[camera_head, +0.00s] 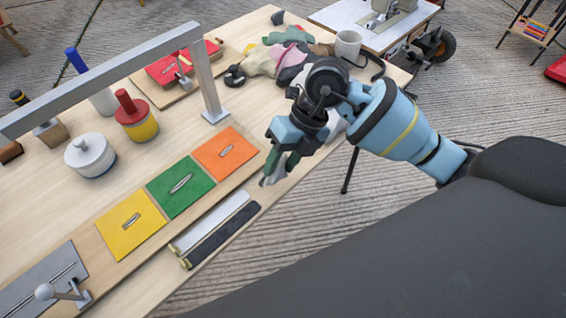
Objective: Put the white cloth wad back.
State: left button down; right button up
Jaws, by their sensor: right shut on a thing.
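My right gripper (275,169) reaches in from the right and points down over the table's front edge, just right of the orange square. It is shut on a small pale grey thing, mostly hidden by the fingers; I cannot tell whether this is the white cloth wad. A heap of crumpled cloths (262,61) lies at the back of the table, in cream, pink, green and dark colours. A whitish patch (336,124) shows behind my right wrist, partly hidden; I cannot tell what it is. My left gripper is not in view.
Yellow (115,222), green (168,205) and orange squares (238,148) with slots line the table front. A grey metal arch (120,76) spans the table.

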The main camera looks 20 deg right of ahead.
aim_at(283, 166)
jog(key=shift+w+d+f, duration=0.1)
jog(key=shift+w+d, duration=0.4)
jog(key=shift+w, duration=0.3)
notch_tip(283, 166, down, 4)
jog(key=shift+r, duration=0.25)
jog(key=o, duration=0.9)
jog(key=shift+s, duration=0.1)
jog(key=v, duration=1.2)
